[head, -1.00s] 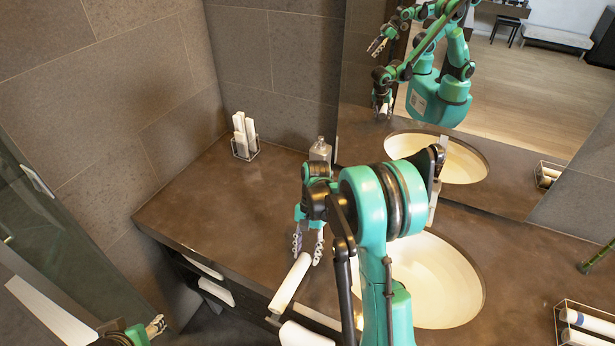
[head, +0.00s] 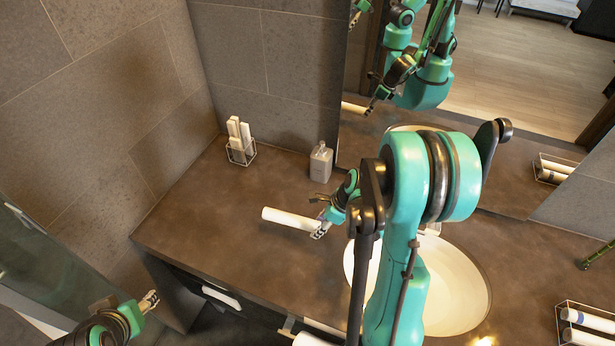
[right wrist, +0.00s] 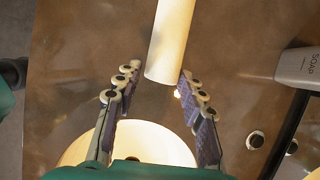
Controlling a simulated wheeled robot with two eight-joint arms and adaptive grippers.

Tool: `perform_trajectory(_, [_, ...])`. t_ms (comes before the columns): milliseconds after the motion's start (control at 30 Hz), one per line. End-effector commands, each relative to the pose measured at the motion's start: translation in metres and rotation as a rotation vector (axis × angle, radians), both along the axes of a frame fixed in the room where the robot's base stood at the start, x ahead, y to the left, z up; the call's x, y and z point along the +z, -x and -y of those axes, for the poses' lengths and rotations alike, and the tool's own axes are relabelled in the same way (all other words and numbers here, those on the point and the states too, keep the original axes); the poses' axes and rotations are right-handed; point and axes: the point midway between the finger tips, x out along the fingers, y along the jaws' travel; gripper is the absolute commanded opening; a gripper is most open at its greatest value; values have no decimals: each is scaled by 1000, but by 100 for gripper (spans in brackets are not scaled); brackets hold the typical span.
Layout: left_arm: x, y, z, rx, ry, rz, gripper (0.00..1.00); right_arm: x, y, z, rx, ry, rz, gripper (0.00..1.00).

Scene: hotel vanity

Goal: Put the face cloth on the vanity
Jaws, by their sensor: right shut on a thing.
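The rolled white face cloth (head: 287,218) is over the left part of the brown vanity top (head: 215,225), lying roughly level. One end is in my right gripper (head: 322,229), which is shut on it. In the right wrist view the roll (right wrist: 172,38) sits at the fingertips and points away from the gripper. I cannot tell whether the cloth touches the vanity. My left gripper (head: 150,300) is low at the left, apart from the vanity; its opening is too small to read.
A soap bottle (head: 321,163) stands behind the right gripper. A wire holder (head: 240,150) with white rolls is at the back left. The basin (head: 455,285) is right of the cloth; another rack (head: 590,320) is far right. The left counter is clear.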

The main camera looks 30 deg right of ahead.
Motion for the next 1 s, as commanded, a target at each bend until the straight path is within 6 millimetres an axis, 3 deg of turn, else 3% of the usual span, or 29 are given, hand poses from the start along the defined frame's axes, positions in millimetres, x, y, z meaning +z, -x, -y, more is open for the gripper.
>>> perform_trajectory(167, [4, 0, 0, 0, 0, 0, 49, 4, -9, 18, -75, 4, 3, 16])
perform_trajectory(600, [5, 0, 0, 0, 0, 0, 49, 3, -85, 113, -72, 3, 2, 16])
perform_trajectory(800, [5, 0, 0, 0, 0, 0, 49, 3, -114, 147, -70, 3, 2, 16])
perform_trajectory(867, [5, 0, 0, 0, 0, 0, 49, 3, -121, 156, -70, 3, 2, 16])
perform_trajectory(1000, [2, 0, 0, 0, 0, 0, 49, -18, -121, 157, -68, 2, 2, 16])
